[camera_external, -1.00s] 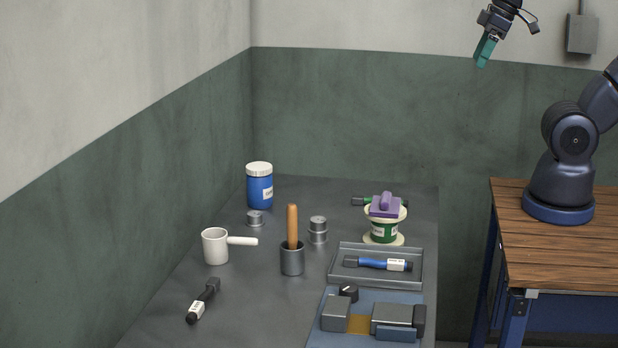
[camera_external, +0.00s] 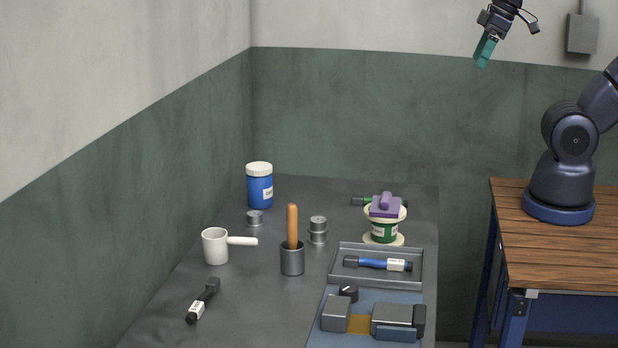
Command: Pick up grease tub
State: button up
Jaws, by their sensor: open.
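The grease tub appears to be the blue jar (camera_external: 260,191) with a white lid and a small label, standing upright at the far left of the dark grey table. My gripper (camera_external: 484,52), with teal fingers, is high at the upper right, well above and to the right of the table. It is empty and far from the tub. The gap between its fingers is hard to see from this side. Nothing hides the tub.
Walls stand behind and left.

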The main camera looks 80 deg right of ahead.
jog(key=shift+w, duration=0.1)
jog(key=n+g+h, duration=0.2)
jog(key=n+h, duration=0.1)
jog(key=n, duration=2.3)
send_over(259, 166)
jog(key=s+a, duration=0.3)
notch_tip(259, 166, down, 28)
jog(key=x, duration=0.5)
jog(key=shift+w+d+f, duration=0.25)
jog(key=shift+w+d, duration=0.05)
jog(key=shift+w, duration=0.2)
jog(key=shift+d+x, duration=0.1)
jog(key=shift+x, duration=1.2)
jog(key=shift+d+x, duration=0.15)
jog(key=shift+x, duration=1.15)
jog(key=shift+w+r, duration=0.15)
jog(key=c, duration=1.4)
